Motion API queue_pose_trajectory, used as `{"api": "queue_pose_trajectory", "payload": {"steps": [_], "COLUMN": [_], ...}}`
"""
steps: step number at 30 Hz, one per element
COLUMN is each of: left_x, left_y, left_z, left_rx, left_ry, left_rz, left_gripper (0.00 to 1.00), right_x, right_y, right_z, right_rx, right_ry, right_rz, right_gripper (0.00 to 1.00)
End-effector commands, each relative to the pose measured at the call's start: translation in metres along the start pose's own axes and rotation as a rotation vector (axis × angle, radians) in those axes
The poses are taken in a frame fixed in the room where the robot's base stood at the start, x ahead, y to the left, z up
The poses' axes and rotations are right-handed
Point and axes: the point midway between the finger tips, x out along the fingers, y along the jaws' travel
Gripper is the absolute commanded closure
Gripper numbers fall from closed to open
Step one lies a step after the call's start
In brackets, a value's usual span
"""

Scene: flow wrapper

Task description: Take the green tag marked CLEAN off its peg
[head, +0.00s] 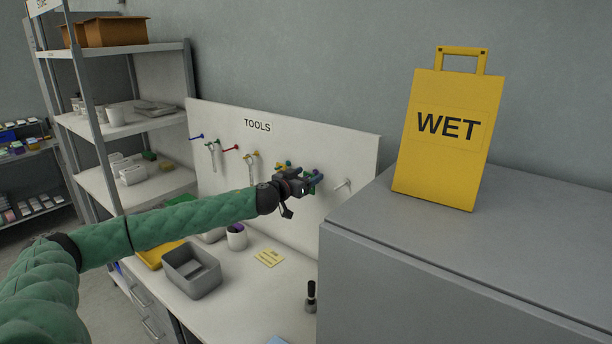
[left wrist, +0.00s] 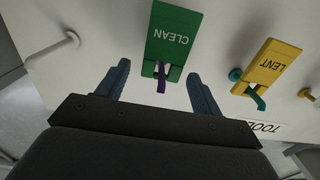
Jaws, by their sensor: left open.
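The green tag marked CLEAN (left wrist: 172,32) hangs at the board in the left wrist view, upside down in that picture. A purple hook-like piece (left wrist: 161,85) shows at the tag's slotted end. My left gripper (left wrist: 158,72) is open, with one finger on each side of that end and visible gaps to both. In the head view my left gripper (head: 308,182) is at the right part of the TOOLS board (head: 225,128) and hides most of the tag. My right gripper is not in view.
A yellow LENT tag (left wrist: 272,66) hangs beside the green one, near a teal peg (left wrist: 236,75). A bare white peg (left wrist: 68,42) is on the other side. A grey cabinet (head: 470,260) with a yellow WET sign (head: 445,150) stands right of the board. A grey bin (head: 192,275) sits on the bench.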

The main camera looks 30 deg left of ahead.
Motion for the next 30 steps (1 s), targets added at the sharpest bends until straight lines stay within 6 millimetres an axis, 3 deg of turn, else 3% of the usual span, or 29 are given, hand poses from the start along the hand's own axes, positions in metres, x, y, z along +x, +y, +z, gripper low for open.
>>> {"api": "queue_pose_trajectory", "payload": {"steps": [4, 9, 12, 30], "left_x": [-0.0001, -0.0002, -0.0002, -0.0002], "left_y": [-0.0001, -0.0002, -0.0003, -0.0003], "left_z": [0.0002, 0.0001, 0.0001, -0.0072], "left_rx": [0.0, 0.0, 0.0, 0.0], "left_ry": [0.0, 0.0, 0.0, 0.0], "left_rz": [0.0, 0.0, 0.0, -0.001], "left_gripper": [0.34, 0.67, 0.81, 0.81], "right_x": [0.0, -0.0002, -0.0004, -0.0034], "right_y": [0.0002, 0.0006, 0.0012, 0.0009], "right_z": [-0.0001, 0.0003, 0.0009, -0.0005], "right_rx": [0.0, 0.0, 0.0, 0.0], "right_ry": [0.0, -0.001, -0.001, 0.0], "right_rz": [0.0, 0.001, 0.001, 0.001], "right_gripper": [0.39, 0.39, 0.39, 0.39]}}
